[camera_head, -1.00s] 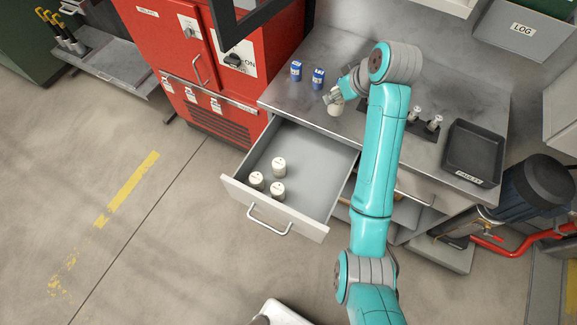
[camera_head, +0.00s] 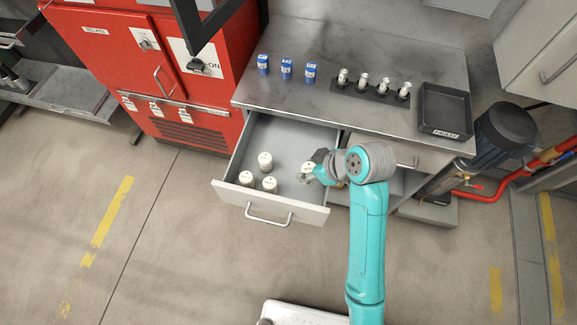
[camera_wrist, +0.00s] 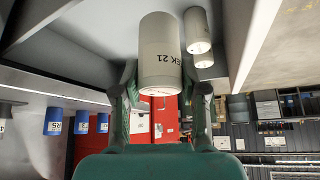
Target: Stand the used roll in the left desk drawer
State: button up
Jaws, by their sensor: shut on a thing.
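My gripper (camera_head: 317,168) is shut on a white roll (camera_head: 306,167), over the right part of the open left desk drawer (camera_head: 300,214). In the wrist view the roll (camera_wrist: 160,45) is a white cylinder with dark lettering ending in "21", between the two fingers of my gripper (camera_wrist: 160,80). I cannot tell whether its end touches the drawer floor. Three other white rolls, at the back (camera_head: 265,161), left (camera_head: 246,178) and front (camera_head: 270,185), stand upright in the drawer's left half. Two rolls show in the wrist view (camera_wrist: 197,32).
On the desk top (camera_head: 345,45) stand several blue cylinders (camera_head: 286,68), a dark rack (camera_head: 370,90) with several small silver-topped items, and a black tray (camera_head: 445,110). A red cabinet (camera_head: 165,80) stands left of the drawer. The drawer floor between the standing rolls and my gripper is clear.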

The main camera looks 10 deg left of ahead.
notch_tip(320, 180, down, 9)
jog(key=shift+f, duration=0.15)
dwell(0.4)
jog(key=shift+f, duration=0.1)
jog(key=o, duration=1.1)
jog(key=shift+o, duration=0.2)
jog(key=v, duration=1.2)
